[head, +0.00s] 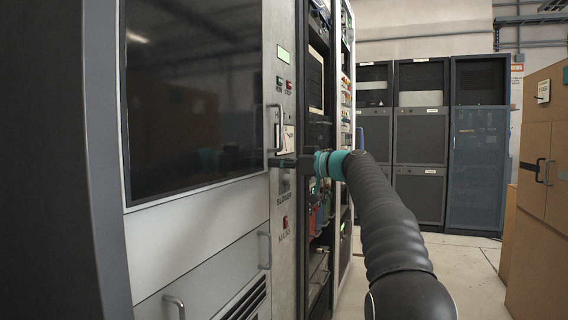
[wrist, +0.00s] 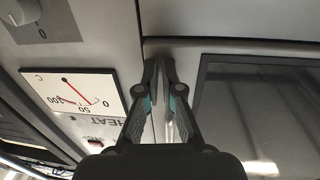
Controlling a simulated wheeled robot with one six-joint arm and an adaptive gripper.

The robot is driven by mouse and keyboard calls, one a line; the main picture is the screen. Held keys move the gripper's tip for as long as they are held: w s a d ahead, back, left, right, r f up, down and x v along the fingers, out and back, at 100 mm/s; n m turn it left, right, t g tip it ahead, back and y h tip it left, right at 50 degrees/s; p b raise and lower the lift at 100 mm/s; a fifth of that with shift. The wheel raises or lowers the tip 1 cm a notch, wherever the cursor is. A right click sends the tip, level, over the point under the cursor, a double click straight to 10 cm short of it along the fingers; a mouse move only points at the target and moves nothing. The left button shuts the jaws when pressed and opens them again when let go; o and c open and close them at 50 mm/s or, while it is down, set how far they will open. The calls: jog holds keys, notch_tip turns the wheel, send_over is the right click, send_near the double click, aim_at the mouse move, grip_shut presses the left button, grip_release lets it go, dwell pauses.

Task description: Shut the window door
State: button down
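The window door (head: 195,200) is a pale panel with a large dark glass pane, on the rack at left in the head view. It looks flush or nearly flush with the frame; I cannot tell whether a small gap is left. Its upright handle (head: 275,128) is on its right edge. My gripper (head: 283,163) is at that edge, just below the handle. In the wrist view the fingers (wrist: 161,66) are together with nothing visible between them, tips at the seam beside the door (wrist: 195,62). Contact is not clear.
A panel with a gauge (wrist: 78,97) and switches adjoins the door. Drawer handles (head: 265,250) stick out below. More racks (head: 420,140) stand at the back, and brown cabinets (head: 540,180) at right. Open floor lies between.

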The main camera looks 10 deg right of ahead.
jog(key=shift+a+r, duration=0.15)
jog(key=shift+a, duration=0.15)
